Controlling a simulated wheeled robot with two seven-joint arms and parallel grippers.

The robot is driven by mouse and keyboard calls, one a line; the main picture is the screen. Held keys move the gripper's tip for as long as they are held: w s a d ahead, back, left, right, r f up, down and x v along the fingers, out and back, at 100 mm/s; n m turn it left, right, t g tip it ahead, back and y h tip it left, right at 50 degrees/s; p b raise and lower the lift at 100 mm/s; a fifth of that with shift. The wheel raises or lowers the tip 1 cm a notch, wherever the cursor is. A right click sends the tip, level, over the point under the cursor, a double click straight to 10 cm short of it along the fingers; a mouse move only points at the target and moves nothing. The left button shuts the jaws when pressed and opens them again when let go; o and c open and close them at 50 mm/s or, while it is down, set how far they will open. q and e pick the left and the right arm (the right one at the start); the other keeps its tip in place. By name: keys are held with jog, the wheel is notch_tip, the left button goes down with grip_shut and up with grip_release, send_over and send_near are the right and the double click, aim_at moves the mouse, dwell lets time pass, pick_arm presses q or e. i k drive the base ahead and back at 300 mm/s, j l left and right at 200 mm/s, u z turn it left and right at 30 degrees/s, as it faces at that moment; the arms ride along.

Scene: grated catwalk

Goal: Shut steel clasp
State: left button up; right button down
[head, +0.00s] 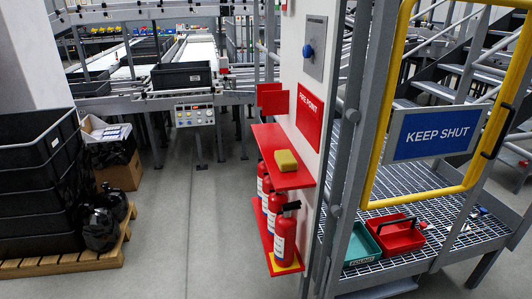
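I cannot make out a steel clasp clearly in the head view. A yellow tubular gate (375,150) with a blue KEEP SHUT sign (435,133) stands at the right, beside a grey steel post (340,170). A dark handle-like fitting (498,130) sits on the gate's right side; whether it is part of a clasp I cannot tell. Neither of my grippers is in view.
Red shelves (285,170) hold a yellow sponge-like block (286,160) and several fire extinguishers (284,240). A red tray (398,236) and green tray (360,243) lie on the grating (455,236). Black crates (38,180) stand left on a pallet (70,262). The middle floor is clear.

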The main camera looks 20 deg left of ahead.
aim_at(228, 92)
jog(key=z, duration=1.25)
jog(key=j+z, duration=0.4)
jog(key=k+j+z, duration=0.1)
jog(key=j+z, duration=0.35)
jog(key=k+j+z, duration=0.15)
jog(key=z, duration=0.25)
jog(key=k+j+z, duration=0.2)
jog(key=j+z, duration=0.25)
jog(key=k+j+z, duration=0.25)
jog(key=z, duration=0.15)
jog(key=k+j+z, duration=0.25)
jog(key=z, duration=0.15)
jog(key=k+z, duration=0.8)
jog(key=k+j+u, duration=0.65)
jog(key=k, duration=0.25)
jog(key=k+j+u, duration=0.7)
jog(key=j, duration=0.35)
jog(key=k+j+u, duration=0.35)
jog(key=j, duration=0.25)
jog(key=i, duration=0.1)
